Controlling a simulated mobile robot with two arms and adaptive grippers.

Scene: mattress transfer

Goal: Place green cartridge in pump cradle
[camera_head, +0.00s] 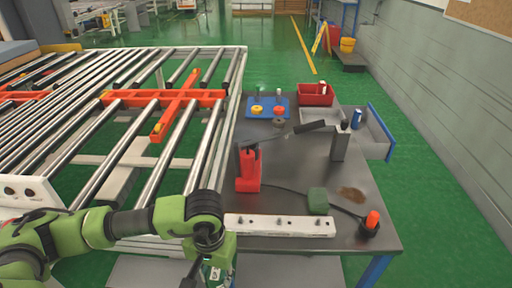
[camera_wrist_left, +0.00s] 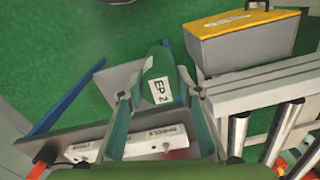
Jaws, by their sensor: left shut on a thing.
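My left gripper (camera_head: 213,262) is at the bottom of the head view, in front of the table's near left corner. In the left wrist view its two fingers (camera_wrist_left: 157,97) are on either side of the green cartridge (camera_wrist_left: 158,68), which carries a white label reading "EP 2". The gripper is shut on it. In the head view only a little of the cartridge (camera_head: 214,274) shows below the gripper. A red pump-like device (camera_head: 248,170) stands on the table behind. I cannot tell which part is the pump cradle. My right gripper is not in view.
The dark table (camera_head: 292,168) bears a white studded bar (camera_head: 280,225), a green block (camera_head: 318,201), an orange-tipped item (camera_head: 371,221), a blue tray (camera_head: 268,107) and a red bin (camera_head: 316,94). The roller frame (camera_head: 242,75) borders it on the left. A yellow-topped box (camera_wrist_left: 245,28) shows in the wrist view.

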